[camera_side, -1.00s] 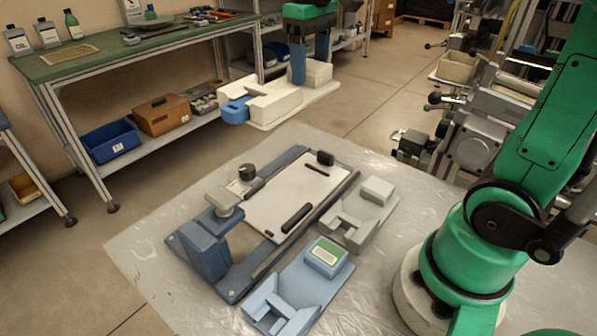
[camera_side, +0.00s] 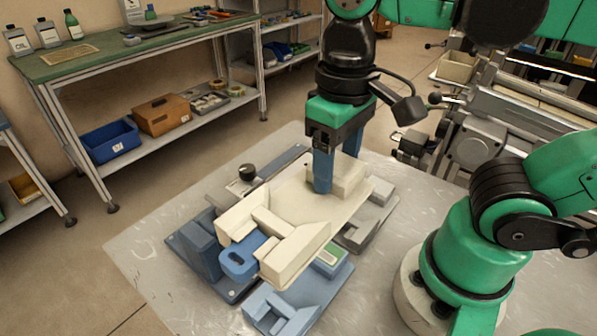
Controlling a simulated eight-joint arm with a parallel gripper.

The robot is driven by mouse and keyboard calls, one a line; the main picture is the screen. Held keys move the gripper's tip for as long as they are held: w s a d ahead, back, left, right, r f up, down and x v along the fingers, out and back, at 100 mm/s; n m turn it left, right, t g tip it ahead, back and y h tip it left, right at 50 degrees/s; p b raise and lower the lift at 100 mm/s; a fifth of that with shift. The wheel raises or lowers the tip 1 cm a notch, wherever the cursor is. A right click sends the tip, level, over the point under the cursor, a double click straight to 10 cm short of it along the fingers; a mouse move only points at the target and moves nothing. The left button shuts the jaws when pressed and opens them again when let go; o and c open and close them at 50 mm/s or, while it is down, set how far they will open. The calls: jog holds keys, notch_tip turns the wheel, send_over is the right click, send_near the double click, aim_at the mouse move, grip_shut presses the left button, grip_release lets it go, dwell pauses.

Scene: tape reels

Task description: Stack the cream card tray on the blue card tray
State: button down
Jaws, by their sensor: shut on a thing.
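The cream card tray (camera_side: 296,208) is in my gripper (camera_side: 324,188), which is shut on it near its raised block at the right end. The tray is held in the air above the work surface, with a blue looped piece (camera_side: 238,260) at its left end between two cream walls. The blue card tray (camera_side: 284,306) lies on the sheet at the front, below the cream tray in the picture. The two trays look apart.
A grey tray (camera_side: 368,222) lies to the right, partly hidden. The sheet's left front (camera_side: 150,285) is clear. A green workbench (camera_side: 110,62) stands at the back.

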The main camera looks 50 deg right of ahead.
aim_at(327, 253)
notch_tip(327, 253, down, 14)
jog(key=shift+r, duration=0.1)
dwell(0.7)
jog(key=shift+c, duration=0.8)
grip_release()
notch_tip(327, 253, up, 12)
jog(key=shift+w+f, duration=0.1)
jog(key=shift+f, duration=0.05)
jog(key=w+d+f+t, duration=0.2)
jog(key=w+d+t, duration=0.3)
jog(key=w+t, duration=0.2)
jog(key=shift+w+d, duration=0.2)
jog(key=shift+w, duration=0.6)
